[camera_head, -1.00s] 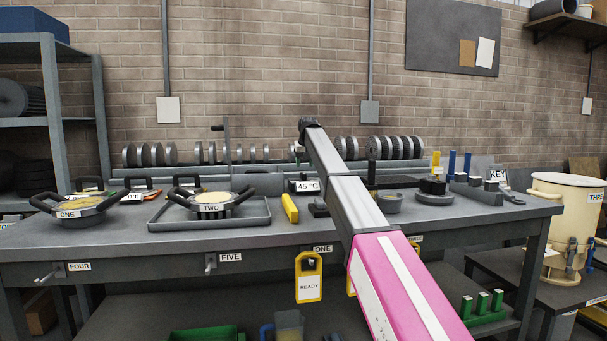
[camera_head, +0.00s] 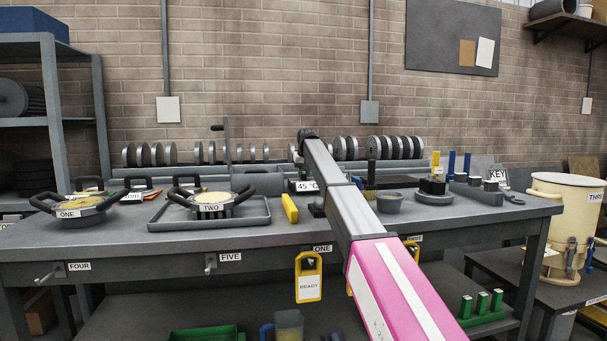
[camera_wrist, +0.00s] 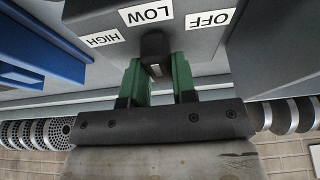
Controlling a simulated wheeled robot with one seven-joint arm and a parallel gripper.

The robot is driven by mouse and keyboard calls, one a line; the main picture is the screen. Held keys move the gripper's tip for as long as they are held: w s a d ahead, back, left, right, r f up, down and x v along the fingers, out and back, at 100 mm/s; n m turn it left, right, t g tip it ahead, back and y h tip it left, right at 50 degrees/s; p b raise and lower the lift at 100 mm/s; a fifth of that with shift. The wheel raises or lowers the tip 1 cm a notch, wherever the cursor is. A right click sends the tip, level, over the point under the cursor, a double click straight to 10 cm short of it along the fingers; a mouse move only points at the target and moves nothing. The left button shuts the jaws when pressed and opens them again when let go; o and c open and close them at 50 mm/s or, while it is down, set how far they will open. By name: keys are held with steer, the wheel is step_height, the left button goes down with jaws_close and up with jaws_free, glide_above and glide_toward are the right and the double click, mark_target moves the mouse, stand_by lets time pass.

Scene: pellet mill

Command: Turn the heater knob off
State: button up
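The dark heater knob (camera_wrist: 153,46) shows in the wrist view on a grey panel (camera_wrist: 208,48), beside the LOW label (camera_wrist: 146,13). The OFF label (camera_wrist: 209,19) is to its right and the HIGH label (camera_wrist: 103,39) to its left; the lettering appears upside down. My gripper (camera_wrist: 160,66) has its two green fingers on either side of the knob. The gap looks nearly filled by it, but I cannot tell whether both fingers press on it. In the head view my arm hides the gripper and knob.
A small 45 °C display (camera_head: 306,186) stands on the bench (camera_head: 270,236) left of my arm. Pan TWO (camera_head: 211,203) rests in a tray (camera_head: 262,219) further left. A grey bowl (camera_head: 390,203) is right of the arm. A blue object (camera_wrist: 38,50) is at left in the wrist view.

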steer(key=shift+m, duration=0.4)
steer(key=m, duration=0.1)
steer(key=m+h, duration=0.1)
steer(key=m, duration=0.1)
steer(key=m+h, duration=0.1)
steer(key=m, duration=0.1)
steer(key=shift+a, duration=0.25)
steer(key=m+h, duration=0.1)
steer(key=m, duration=0.2)
steer(key=m+g+h, duration=0.1)
steer(key=m, duration=0.1)
steer(key=shift+w+a+m, duration=0.1)
steer(key=shift+m, duration=0.3)
steer(key=o, duration=0.9)
steer(key=shift+r, duration=0.1)
